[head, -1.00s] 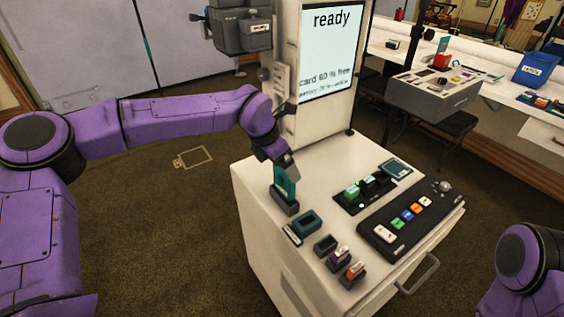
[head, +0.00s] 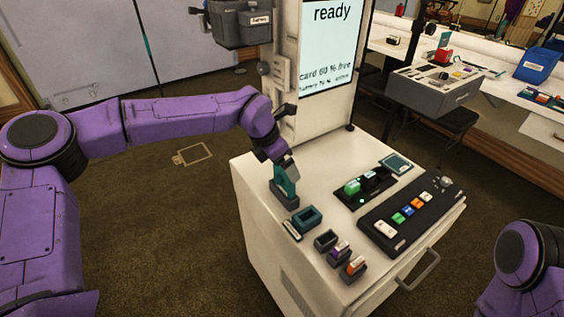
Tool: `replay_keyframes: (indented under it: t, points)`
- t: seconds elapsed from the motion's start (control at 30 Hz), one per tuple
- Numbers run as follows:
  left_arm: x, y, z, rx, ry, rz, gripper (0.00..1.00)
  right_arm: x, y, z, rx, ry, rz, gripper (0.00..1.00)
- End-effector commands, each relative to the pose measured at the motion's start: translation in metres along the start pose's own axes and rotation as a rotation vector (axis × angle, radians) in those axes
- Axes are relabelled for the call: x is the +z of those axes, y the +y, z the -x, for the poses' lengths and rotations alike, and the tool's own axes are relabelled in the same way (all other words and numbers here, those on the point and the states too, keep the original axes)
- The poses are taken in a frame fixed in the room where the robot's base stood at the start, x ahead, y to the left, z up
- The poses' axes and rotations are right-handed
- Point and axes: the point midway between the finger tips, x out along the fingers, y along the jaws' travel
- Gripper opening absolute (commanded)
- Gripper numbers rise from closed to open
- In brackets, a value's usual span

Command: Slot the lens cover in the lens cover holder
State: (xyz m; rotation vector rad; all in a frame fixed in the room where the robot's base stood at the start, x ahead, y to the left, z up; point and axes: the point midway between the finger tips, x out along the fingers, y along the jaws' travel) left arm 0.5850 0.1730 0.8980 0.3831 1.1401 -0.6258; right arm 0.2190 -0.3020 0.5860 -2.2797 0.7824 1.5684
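The lens cover, a teal upright plate (head: 285,180), stands on the near left part of the white cabinet top. Its lower end is at a dark grey block-like holder (head: 284,195); I cannot tell how deep it sits in it. My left gripper (head: 287,163) comes down from above, with its fingertips at the plate's top edge, and appears shut on it. The fingers hide part of the plate's top. My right gripper is out of view; only part of my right arm shows at the lower right.
Beside the holder are a dark teal open tray (head: 304,219) and several small dark holders (head: 326,241). A button console (head: 410,217) and a black tray with green blocks (head: 363,188) lie to the right. The "ready" screen (head: 327,50) stands behind the gripper.

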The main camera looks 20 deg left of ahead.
Motion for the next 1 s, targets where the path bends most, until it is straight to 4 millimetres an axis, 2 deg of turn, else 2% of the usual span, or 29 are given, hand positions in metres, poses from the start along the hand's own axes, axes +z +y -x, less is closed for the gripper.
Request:
replay_keyframes:
  t: [0.33, 0.67, 0.7, 0.73, 1.0]
  points:
    - [-0.0049, 0.0004, -0.0118, 0.0, 0.0, 0.0, 0.47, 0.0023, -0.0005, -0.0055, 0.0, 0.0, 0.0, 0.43]
    - [-0.0049, 0.0005, -0.012, 0.0, 0.0, 0.0, 0.47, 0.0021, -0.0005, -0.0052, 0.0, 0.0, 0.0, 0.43]
    - [-0.0049, 0.0005, -0.012, 0.0, -0.001, 0.0, 0.96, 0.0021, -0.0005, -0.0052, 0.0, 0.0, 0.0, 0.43]
    - [-0.0049, 0.0005, -0.012, 0.0, -0.001, 0.0, 1.0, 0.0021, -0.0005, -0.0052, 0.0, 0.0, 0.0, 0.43]
    - [-0.004, 0.0004, -0.0097, 0.0, 0.0, 0.0, 1.0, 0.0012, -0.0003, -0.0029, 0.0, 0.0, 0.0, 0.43]
